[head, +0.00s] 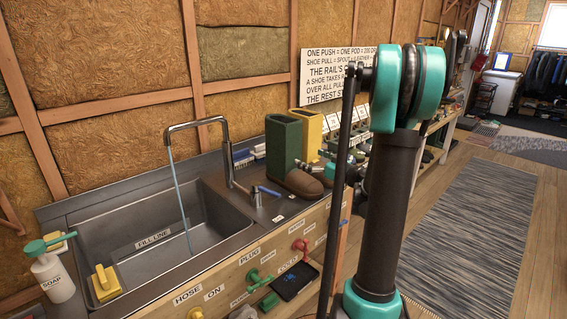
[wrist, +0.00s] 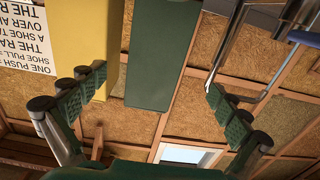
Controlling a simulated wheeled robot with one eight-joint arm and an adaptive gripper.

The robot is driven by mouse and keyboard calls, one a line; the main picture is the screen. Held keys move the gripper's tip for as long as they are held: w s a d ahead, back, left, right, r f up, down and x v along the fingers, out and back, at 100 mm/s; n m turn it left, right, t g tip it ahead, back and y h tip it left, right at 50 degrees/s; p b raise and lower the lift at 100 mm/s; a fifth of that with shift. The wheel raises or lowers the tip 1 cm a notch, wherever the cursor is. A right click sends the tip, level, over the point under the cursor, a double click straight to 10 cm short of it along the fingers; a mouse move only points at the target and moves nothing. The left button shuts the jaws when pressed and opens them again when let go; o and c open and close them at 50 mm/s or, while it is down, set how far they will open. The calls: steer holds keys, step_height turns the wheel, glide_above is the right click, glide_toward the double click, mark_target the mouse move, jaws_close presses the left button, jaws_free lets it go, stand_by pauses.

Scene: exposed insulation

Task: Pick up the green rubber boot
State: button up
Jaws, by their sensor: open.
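The green rubber boot (head: 283,145) stands upright on the counter right of the sink, with a brown foot part pointing toward the front right. In the wrist view, which looks upside down, the green boot shaft (wrist: 155,55) lies between my open fingers, slightly left of the middle. My gripper (wrist: 157,82) is open and empty, with a finger on each side of the shaft in the picture. I cannot tell how far the boot is beyond the fingertips. The gripper itself is not clearly visible in the head view, where my arm fills the right-centre.
A yellow boot (head: 308,128) stands close behind the green one; in the wrist view it (wrist: 85,30) is near the left finger. The tap (head: 228,150) runs into the sink (head: 150,245) left of the boot. A lettered sign (head: 330,75) is behind. Floor is clear at right.

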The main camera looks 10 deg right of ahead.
mark_target(287, 147)
steer(key=x, duration=1.2)
steer(key=shift+w+d, duration=0.15)
steer(key=shift+w, duration=0.15)
steer(key=shift+c, duration=0.5)
steer(key=c, duration=1.8)
steer(key=shift+c, duration=0.2)
